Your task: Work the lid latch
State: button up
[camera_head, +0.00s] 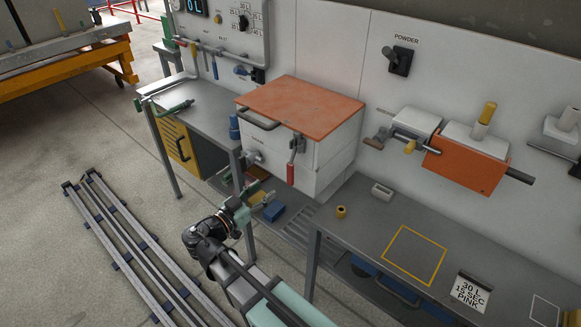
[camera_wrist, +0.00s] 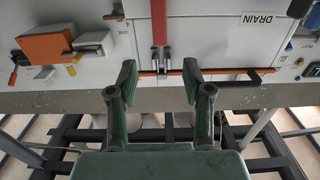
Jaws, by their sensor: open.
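The white box (camera_head: 330,160) has an orange lid (camera_head: 305,105) that lies closed on top. The lid latch (camera_head: 297,145) is on the box's front near the right corner, its red handle (camera_head: 290,174) hanging down. In the wrist view the red handle (camera_wrist: 159,22) and the grey latch parts (camera_wrist: 161,62) appear between the finger lines, beyond the fingertips. The lid's orange edge (camera_wrist: 185,72) shows there too. My gripper (camera_head: 264,196) is open and empty, in front of and below the box, apart from the handle. It also shows in the wrist view (camera_wrist: 159,82).
A black lid handle (camera_head: 259,123) sticks out left of the latch, and a drain valve (camera_head: 254,157) sits below it. A grey bench (camera_head: 375,225) stands to the right with a yellow square. A blue block (camera_head: 274,212) is on the low shelf near my gripper.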

aim_at(289, 170)
jog(key=p+x, duration=0.3)
jog(key=x, duration=1)
jog(key=shift+p, duration=0.35)
grip_shut()
